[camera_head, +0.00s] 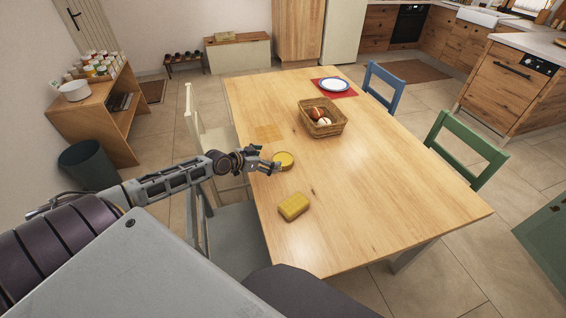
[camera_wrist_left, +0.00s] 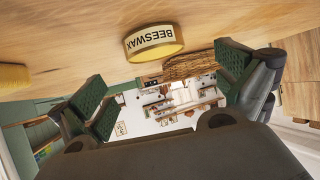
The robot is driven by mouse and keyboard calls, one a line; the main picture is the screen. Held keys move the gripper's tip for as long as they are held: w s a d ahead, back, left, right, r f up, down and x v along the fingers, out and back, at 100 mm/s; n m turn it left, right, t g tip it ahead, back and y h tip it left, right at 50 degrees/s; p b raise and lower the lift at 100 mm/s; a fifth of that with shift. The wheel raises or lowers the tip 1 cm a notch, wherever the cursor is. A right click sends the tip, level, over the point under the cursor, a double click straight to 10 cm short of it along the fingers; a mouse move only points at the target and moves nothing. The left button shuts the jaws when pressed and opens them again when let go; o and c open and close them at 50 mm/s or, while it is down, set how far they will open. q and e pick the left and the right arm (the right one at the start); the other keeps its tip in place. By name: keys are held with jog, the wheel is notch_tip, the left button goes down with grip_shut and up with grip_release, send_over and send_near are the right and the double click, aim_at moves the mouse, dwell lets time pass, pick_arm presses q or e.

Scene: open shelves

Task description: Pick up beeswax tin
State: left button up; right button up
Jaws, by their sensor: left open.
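The beeswax tin (camera_head: 285,158) is a round, flat yellow tin on the wooden table, near its left edge in the head view. In the left wrist view the tin (camera_wrist_left: 155,42) shows upside down, with the word BEESWAX on its pale side label. My left gripper (camera_head: 275,168) is open and empty, at the table's left edge just beside the tin. In the left wrist view its two green-padded fingers (camera_wrist_left: 165,88) stand wide apart, with the tin beyond them and between their lines. Whether a fingertip touches the tin I cannot tell. My right gripper is not in view.
A yellow sponge-like block (camera_head: 294,207) lies on the table (camera_head: 360,200) nearer me. A wicker basket (camera_head: 323,128) with several items stands beyond the tin. A plate (camera_head: 334,85) sits on a red mat at the far end. Chairs (camera_head: 470,145) flank the table; its right half is clear.

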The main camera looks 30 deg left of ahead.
aim_at(282, 159)
pick_arm(q)
jog(key=shift+x, duration=1.1)
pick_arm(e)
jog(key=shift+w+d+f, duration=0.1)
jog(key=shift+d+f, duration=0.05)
pick_arm(q)
jog(key=shift+w+d, duration=0.1)
jog(key=shift+w+d+f, duration=0.25)
jog(key=shift+w+f, duration=0.2)
jog(key=shift+w, duration=0.05)
jog(key=shift+x, duration=1.15)
jog(key=shift+w+d+f, duration=0.2)
jog(key=shift+w+f, duration=0.1)
jog(key=shift+f, duration=0.1)
jog(key=shift+w, duration=0.15)
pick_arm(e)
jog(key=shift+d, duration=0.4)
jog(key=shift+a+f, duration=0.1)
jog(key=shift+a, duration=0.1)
